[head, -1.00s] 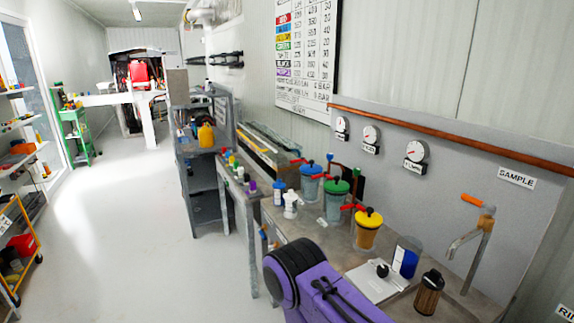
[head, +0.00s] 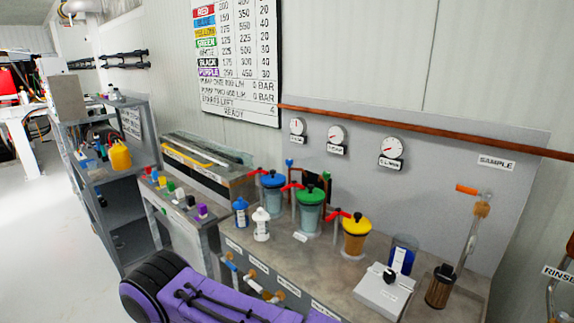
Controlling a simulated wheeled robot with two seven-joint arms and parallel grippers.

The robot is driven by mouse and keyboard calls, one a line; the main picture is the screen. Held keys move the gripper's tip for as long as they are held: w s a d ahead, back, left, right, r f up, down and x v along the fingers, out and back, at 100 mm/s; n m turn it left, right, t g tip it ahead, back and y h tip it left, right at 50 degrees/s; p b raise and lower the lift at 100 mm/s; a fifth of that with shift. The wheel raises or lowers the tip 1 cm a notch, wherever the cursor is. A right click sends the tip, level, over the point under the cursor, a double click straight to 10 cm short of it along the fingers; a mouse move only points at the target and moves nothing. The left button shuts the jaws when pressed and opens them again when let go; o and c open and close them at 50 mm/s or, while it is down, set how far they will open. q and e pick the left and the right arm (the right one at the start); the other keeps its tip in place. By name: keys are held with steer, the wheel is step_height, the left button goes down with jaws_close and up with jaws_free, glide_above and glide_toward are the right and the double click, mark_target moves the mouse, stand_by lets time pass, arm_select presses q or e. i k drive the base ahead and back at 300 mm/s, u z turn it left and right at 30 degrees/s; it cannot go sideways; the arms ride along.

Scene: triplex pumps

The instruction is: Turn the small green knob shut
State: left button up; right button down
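A small green knob (head: 170,186) stands in a row of small coloured knobs on the narrow side bench, left of centre in the head view. How far any knob is turned is too small to tell. Neither of my grippers is in view; only a purple arm link of mine shows at the bottom.
The main bench (head: 330,284) also carries a blue-lidded pot (head: 272,180), a yellow-lidded pot (head: 355,226), two small bottles and a white box (head: 383,291). Small taps (head: 252,283) stick out from its front. Open floor (head: 55,260) lies at the left.

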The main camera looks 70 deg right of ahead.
mark_target(326, 175)
steer(key=i, duration=1.3)
steer(key=z, duration=2.4)
